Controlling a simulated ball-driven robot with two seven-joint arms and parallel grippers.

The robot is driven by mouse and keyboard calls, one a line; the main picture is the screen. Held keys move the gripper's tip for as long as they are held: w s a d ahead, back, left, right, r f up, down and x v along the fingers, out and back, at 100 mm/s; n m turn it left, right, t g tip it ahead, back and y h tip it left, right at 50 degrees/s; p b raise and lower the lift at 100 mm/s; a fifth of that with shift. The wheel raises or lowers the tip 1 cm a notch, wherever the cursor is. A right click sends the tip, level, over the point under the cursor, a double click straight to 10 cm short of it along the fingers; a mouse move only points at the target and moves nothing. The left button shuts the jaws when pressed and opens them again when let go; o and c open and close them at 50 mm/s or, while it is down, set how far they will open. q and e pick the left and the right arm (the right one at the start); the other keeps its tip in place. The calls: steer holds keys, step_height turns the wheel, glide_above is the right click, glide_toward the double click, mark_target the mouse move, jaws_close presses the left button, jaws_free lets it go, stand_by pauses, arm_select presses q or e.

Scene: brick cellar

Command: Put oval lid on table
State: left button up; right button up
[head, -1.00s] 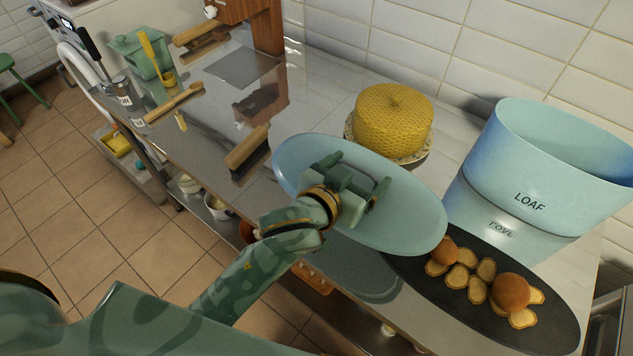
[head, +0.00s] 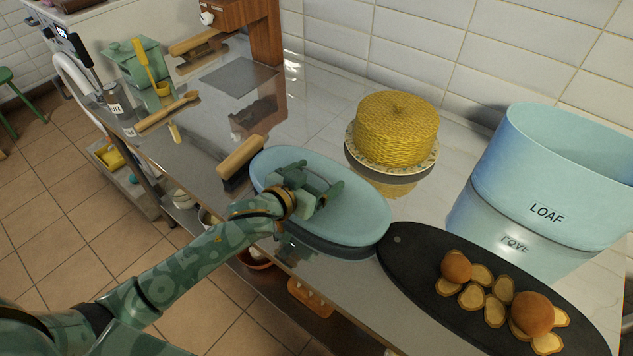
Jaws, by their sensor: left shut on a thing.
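The oval lid (head: 355,212) is pale blue and lies flat, low over the shiny table (head: 330,105), with a dark reflection close under its front edge. I cannot tell whether it touches the surface. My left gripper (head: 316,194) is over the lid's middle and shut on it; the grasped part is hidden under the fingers. My right gripper is not in view.
A black board (head: 420,262) with bread pieces lies just right of the lid. The blue LOAF bin (head: 545,180) stands beyond it. A yellow woven dome (head: 397,128) is behind the lid. A brush (head: 241,158) lies close at its left.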

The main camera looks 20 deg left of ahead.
arm_select(q)
steer(key=shift+f, duration=0.45)
steer(key=shift+r, duration=0.15)
steer(key=shift+f, duration=0.55)
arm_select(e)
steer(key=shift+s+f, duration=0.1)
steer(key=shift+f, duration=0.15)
arm_select(q)
steer(key=shift+s, duration=0.1)
steer(key=o, duration=1)
steer(key=shift+f, duration=0.15)
steer(key=shift+o, duration=0.2)
steer(key=r+p+v, duration=0.1)
steer(key=p+v, duration=0.2)
steer(key=v, duration=0.9)
steer(key=shift+r, duration=0.2)
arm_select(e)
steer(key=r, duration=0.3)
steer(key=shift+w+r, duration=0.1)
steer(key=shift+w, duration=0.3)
